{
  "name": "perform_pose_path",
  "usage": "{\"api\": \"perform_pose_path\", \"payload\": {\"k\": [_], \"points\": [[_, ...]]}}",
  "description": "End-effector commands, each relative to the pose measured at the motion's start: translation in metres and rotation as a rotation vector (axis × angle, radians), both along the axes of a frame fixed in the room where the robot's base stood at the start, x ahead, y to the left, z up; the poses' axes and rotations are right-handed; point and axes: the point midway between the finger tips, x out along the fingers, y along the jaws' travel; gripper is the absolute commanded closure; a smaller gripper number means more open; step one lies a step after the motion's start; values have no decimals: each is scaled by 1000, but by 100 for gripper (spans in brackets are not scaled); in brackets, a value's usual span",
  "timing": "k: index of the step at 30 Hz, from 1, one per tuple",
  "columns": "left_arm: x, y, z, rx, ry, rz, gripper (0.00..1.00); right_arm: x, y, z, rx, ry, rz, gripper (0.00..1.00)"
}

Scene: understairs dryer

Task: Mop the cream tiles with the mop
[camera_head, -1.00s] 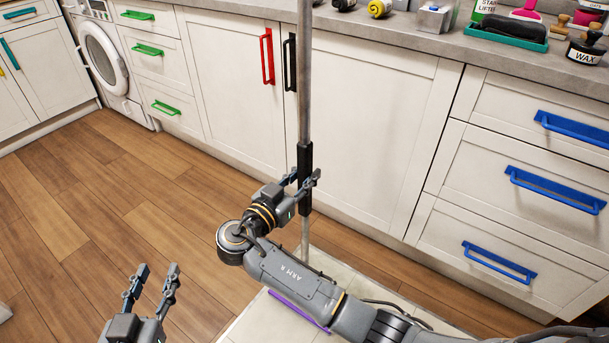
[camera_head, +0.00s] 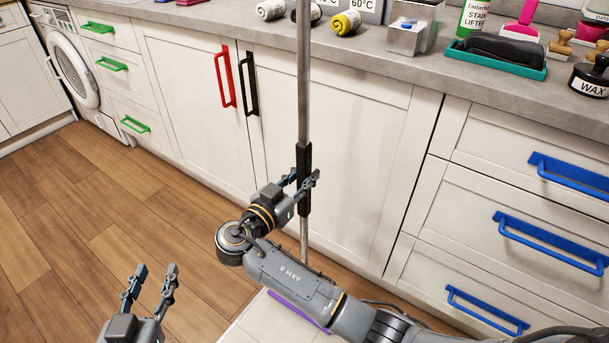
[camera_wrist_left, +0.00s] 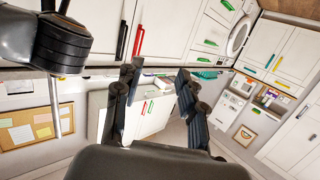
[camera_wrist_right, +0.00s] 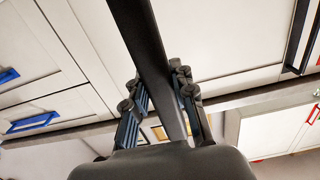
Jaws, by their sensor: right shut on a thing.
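The mop's long grey pole (camera_head: 304,90) stands upright in the head view, with a black grip sleeve (camera_head: 304,165). My right gripper (camera_head: 305,182) is shut on that sleeve. The right wrist view shows the dark sleeve (camera_wrist_right: 140,45) between its fingers. A purple strip (camera_head: 298,308), apparently part of the mop head, shows low beside my right arm, which hides the rest of it. The cream tiles (camera_head: 262,322) show at the bottom of the head view, partly covered by my arm. My left gripper (camera_head: 153,275) is open and empty above the wood floor.
White cabinets with red (camera_head: 225,78), black (camera_head: 252,83), green and blue (camera_head: 550,243) handles line the back. The grey counter (camera_head: 400,70) above holds bottles, a brush tray (camera_head: 500,55) and a wax jar (camera_head: 592,76). Wood floor (camera_head: 90,220) lies clear at left.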

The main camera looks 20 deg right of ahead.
Motion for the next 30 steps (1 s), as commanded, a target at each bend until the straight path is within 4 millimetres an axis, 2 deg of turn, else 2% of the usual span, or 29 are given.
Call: {"api": "perform_pose_path", "payload": {"k": [5, 14, 21, 30], "points": [[-1, 1, 0, 4, 6, 1, 60, 0, 0, 4, -1, -6, 1, 100], [-23, 13, -47, 69, 276, 16, 60, 0, 0, 26, -1, -6, 1, 100], [-51, 25, -78, 117, 491, 32, 60, 0, 0, 42, -1, -6, 0, 100], [-95, 41, -108, 173, 751, 49, 60, 0, 0, 62, 1, -6, 1, 100]]}}
